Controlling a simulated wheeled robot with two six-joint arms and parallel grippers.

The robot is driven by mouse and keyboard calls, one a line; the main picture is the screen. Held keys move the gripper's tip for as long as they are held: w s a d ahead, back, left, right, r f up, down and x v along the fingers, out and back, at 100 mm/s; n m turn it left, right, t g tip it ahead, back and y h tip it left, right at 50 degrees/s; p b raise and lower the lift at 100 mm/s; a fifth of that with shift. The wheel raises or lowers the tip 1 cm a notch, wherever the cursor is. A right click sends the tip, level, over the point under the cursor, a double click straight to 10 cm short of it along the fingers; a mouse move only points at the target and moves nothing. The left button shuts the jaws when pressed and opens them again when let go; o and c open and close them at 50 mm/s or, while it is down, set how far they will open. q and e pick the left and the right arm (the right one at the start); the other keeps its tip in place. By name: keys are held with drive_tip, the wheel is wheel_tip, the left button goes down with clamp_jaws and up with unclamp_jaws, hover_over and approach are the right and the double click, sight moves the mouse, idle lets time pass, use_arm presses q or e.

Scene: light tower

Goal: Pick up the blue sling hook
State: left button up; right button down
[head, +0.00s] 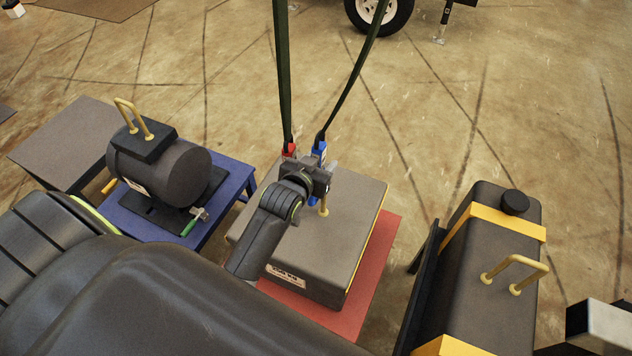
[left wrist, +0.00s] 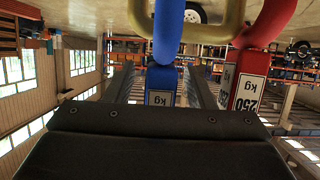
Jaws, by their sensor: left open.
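The blue sling hook (head: 319,148) hangs at the lower end of a dark green strap, above the grey box (head: 345,225). A red sling hook (head: 289,149) hangs beside it on another strap. My left gripper (head: 318,172) is at the blue hook and partly hides it. In the left wrist view, the blue hook's labelled body (left wrist: 162,84) stands between my two open fingers, with gaps visible beside it. The red hook (left wrist: 250,80) is outside the fingers, to the right. Both hooks are close to a yellowish lifting handle (left wrist: 232,28); whether they are engaged is unclear.
The grey box stands on a red mat (head: 384,250). A dark cylinder (head: 175,172) with a yellow handle sits on a blue stand (head: 235,178) at left. A dark tank (head: 480,270) with yellow bands stands at right. The floor behind is mostly clear.

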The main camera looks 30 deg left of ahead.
sight(316, 156)
use_arm(q)
drive_tip(key=c, duration=1.1)
drive_tip(key=shift+r, duration=0.15)
clamp_jaws()
drive_tip(key=shift+w, duration=0.1)
drive_tip(key=shift+r, duration=0.15)
drive_tip(key=shift+r+p, duration=0.4)
drive_tip(key=shift+p, duration=0.25)
drive_tip(key=shift+r+p, duration=1.05)
drive_tip(key=shift+p, duration=0.1)
drive_tip(key=shift+r, duration=0.1)
